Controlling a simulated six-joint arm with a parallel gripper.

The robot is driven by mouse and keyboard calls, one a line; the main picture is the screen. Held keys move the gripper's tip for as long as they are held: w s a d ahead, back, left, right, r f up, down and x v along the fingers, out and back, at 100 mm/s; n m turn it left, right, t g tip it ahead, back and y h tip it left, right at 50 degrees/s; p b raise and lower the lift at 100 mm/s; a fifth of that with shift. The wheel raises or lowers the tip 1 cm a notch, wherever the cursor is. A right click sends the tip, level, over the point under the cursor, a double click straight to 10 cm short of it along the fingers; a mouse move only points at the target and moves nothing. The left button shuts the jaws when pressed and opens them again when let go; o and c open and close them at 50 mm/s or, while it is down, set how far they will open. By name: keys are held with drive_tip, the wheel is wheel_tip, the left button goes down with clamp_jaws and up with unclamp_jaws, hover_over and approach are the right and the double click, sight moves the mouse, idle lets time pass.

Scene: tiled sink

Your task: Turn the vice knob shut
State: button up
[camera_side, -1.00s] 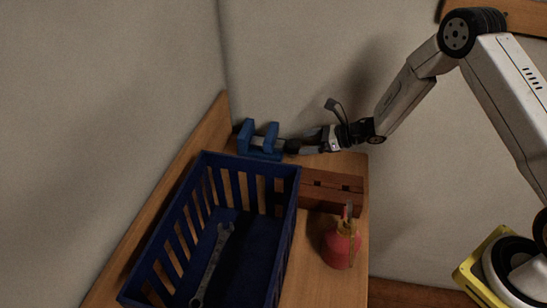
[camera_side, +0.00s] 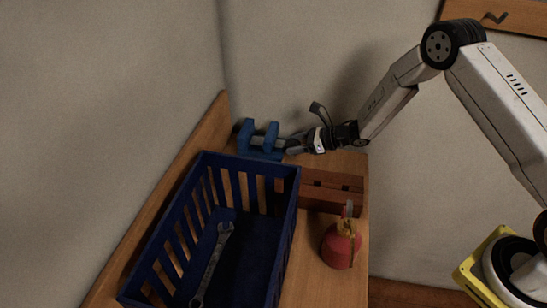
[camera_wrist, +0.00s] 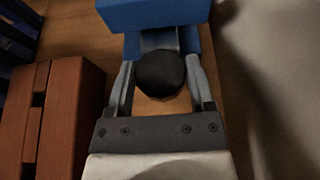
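The vice is blue; in the side view the vice (camera_side: 259,141) stands on the bench's back end. Its round black knob (camera_wrist: 160,73) faces my wrist camera. My gripper (camera_side: 293,147) is at the knob side of the vice, coming in from the right. In the wrist view my gripper's two grey fingers (camera_wrist: 160,68) lie on either side of the knob, one left and one right. Both fingers look very close to the knob's sides; whether they press on it I cannot tell. In the side view the fingers mostly hide the knob.
A brown wooden block (camera_side: 332,190) lies just in front of my gripper. A blue slatted crate (camera_side: 160,230) with a wrench (camera_side: 212,265) in it fills the bench's front left. A red oil can (camera_side: 341,246) stands near the right edge. Walls rise behind.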

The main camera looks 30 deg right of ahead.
drive_tip(key=shift+a+m+t+h, duration=0.1)
drive_tip(key=shift+m+t+h, duration=0.2)
drive_tip(key=shift+m, duration=0.1)
drive_tip(key=shift+m+t+h, duration=0.8)
drive_tip(key=shift+m+h, duration=0.3)
drive_tip(key=o, duration=1.2)
drive_tip(key=shift+s, duration=0.1)
drive_tip(key=shift+s+r, duration=0.1)
drive_tip(key=shift+s, duration=0.05)
drive_tip(key=shift+v, duration=3.75)
